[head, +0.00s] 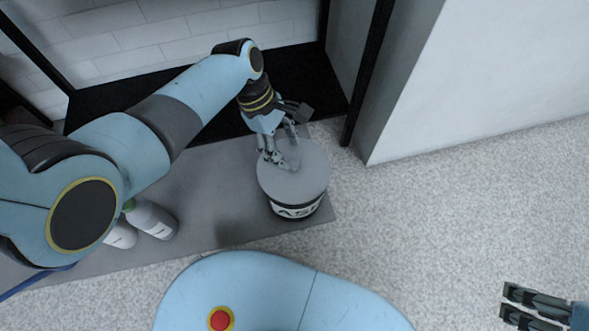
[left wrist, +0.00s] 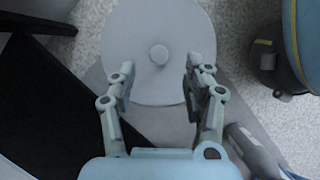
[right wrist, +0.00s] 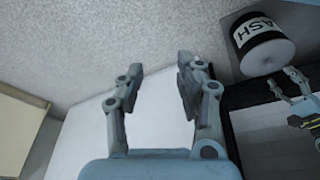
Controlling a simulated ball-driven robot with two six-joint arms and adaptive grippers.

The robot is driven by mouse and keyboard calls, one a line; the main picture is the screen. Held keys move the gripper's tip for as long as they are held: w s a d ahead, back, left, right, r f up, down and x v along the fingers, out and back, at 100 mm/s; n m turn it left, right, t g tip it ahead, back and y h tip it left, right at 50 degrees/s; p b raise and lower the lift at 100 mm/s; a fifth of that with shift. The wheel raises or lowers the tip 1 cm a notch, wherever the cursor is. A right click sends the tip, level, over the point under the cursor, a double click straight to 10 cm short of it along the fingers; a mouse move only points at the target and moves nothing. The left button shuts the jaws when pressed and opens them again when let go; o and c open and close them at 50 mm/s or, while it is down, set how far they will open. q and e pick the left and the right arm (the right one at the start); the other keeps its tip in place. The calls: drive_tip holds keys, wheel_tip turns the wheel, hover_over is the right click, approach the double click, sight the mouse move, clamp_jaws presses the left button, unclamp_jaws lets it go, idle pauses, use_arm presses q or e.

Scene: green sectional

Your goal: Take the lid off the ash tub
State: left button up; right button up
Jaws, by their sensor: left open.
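My right gripper (head: 508,305) is open and empty, far to the right. The tub also shows in the right wrist view (right wrist: 265,50).
Two bottles, one grey-white (head: 152,219) and one white (head: 121,236), stand on the grey slab (head: 222,192) left of the tub. A black-framed recess (head: 215,85) lies behind. A white block (head: 500,70) stands at the right. Speckled floor (head: 430,220) is clear.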

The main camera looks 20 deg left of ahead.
sight(293, 163)
use_arm(q)
drive_tip(key=b+x, duration=0.3)
drive_tip(key=x, duration=0.1)
drive_tip(key=shift+a, duration=0.1)
drive_tip(key=shift+d+f+b, duration=0.3)
drive_tip(key=shift+f+b, duration=0.2)
use_arm(e)
wheel_tip(293, 163, down, 6)
drive_tip(key=w+t, duration=0.2)
drive_tip(key=t, duration=0.2)
drive_tip(key=shift+w+r+t, duration=0.15)
drive_tip(key=shift+w+t, duration=0.15)
drive_tip(key=shift+w, duration=0.1)
drive_tip(key=shift+a, duration=0.1)
use_arm(q)
drive_tip(key=c, duration=1)
